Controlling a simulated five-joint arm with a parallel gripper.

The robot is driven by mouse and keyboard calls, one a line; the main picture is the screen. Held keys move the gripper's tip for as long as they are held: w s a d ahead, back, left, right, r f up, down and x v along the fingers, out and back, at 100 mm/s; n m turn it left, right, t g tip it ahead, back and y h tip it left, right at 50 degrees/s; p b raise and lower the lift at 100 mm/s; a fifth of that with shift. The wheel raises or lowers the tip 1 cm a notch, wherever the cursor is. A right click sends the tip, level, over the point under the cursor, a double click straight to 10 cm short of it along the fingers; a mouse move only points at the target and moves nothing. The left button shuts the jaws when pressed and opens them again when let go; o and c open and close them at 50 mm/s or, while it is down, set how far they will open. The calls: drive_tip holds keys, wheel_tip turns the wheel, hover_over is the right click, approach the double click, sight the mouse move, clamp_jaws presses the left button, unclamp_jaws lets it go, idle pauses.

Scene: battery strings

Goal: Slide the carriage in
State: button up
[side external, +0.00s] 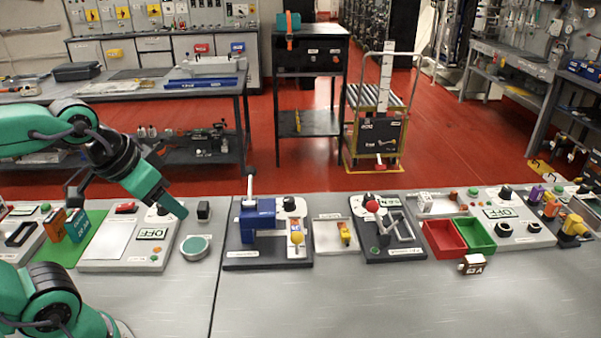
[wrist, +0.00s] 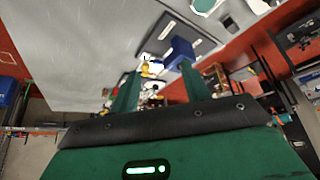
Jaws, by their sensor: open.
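A blue block (side external: 258,220), which looks like the carriage, sits at the left of a dark base plate (side external: 268,262). A metal post with a pale knob rises behind it. A yellow-topped knob (side external: 297,238) stands on the right of the same plate. My gripper (side external: 180,208) is above the bench, left of the blue block and apart from it. In the wrist view the two green fingers of my gripper (wrist: 160,78) are spread with nothing between them. The blue block (wrist: 180,50) shows beyond the fingertips there. How far in it sits is unclear.
A panel with an OFF display (side external: 152,234) is at left. Red (side external: 443,238) and green (side external: 476,234) bins stand right. The front bench is mostly clear.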

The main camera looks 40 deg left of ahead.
drive_tip(key=shift+o, duration=0.3)
drive_tip(key=shift+w, duration=0.15)
drive_tip(key=n+g, duration=0.3)
drive_tip(key=n, duration=1.3)
hover_over(295, 233)
drive_tip(key=s, duration=0.1)
drive_tip(key=s+f+x, duration=0.1)
drive_tip(key=s+x, duration=0.1)
drive_tip(key=x, duration=0.8)
drive_tip(key=shift+s, duration=0.3)
drive_tip(key=shift+x, duration=3.8)
drive_tip(key=shift+s, duration=0.2)
clamp_jaws()
